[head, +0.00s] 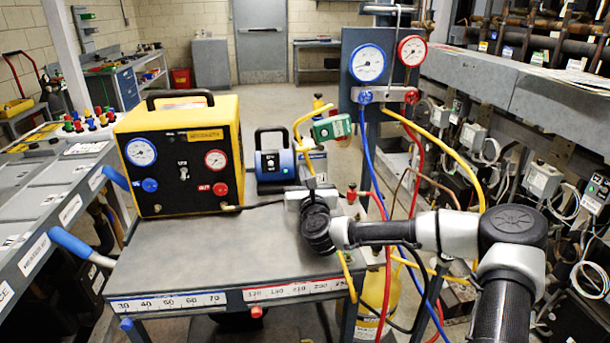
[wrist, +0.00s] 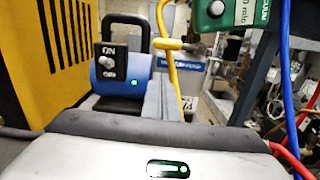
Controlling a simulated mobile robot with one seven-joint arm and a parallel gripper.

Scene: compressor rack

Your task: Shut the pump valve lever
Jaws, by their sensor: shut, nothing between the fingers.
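The blue vacuum pump (head: 273,163) with a black handle stands behind the yellow machine's right side. In the wrist view the pump (wrist: 130,86) shows an ON/OFF switch (wrist: 108,60) and a lit green lamp. A yellow hose rises beside it, with a short yellowish crosspiece (wrist: 176,45) that may be the valve lever; its exact setting is unclear. My gripper (wrist: 160,84) is shut and empty, pointing toward the pump's right side, below the crosspiece and seemingly apart from it. In the head view my gripper (head: 309,180) is partly hidden by my wrist.
The yellow machine (head: 181,150) with gauges stands left on the grey cart top (head: 210,255). A green vacuum gauge (head: 332,127) hangs close above my gripper. The gauge manifold (head: 387,95) and blue, red and yellow hoses hang to the right, close to my arm.

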